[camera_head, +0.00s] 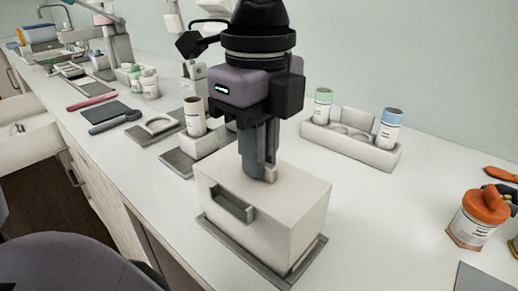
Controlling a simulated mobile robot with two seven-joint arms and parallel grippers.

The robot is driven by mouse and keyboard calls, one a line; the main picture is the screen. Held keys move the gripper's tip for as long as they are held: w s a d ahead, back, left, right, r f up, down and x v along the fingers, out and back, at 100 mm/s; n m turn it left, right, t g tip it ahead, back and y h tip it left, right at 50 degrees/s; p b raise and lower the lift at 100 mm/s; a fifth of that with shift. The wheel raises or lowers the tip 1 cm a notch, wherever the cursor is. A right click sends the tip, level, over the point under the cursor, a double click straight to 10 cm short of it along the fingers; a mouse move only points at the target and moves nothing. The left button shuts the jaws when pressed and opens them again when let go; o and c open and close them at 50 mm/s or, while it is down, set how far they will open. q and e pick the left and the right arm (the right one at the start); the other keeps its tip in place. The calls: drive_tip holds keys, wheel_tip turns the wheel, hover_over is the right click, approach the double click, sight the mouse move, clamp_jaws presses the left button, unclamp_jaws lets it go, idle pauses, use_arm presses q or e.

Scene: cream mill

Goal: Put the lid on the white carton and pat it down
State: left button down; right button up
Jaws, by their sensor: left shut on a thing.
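My left gripper (262,172) points straight down over the top. Its fingers are shut on a small pale grip of the lid, mostly hidden between the fingertips. My right gripper is not in view.
A pale rack (350,148) holds a green-capped jar (322,106) and a blue-capped jar (389,130) behind right. An orange-topped jar (477,218) stands at right. A small cup (194,117) on a pale block is behind left. The counter between carton and orange-topped jar is clear.

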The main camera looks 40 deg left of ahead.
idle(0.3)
use_arm(q)
unclamp_jaws()
idle(0.4)
drive_tip(key=shift+r+p, duration=2.45)
drive_tip(key=shift+r, duration=1.05)
drive_tip(key=shift+s, duration=0.1)
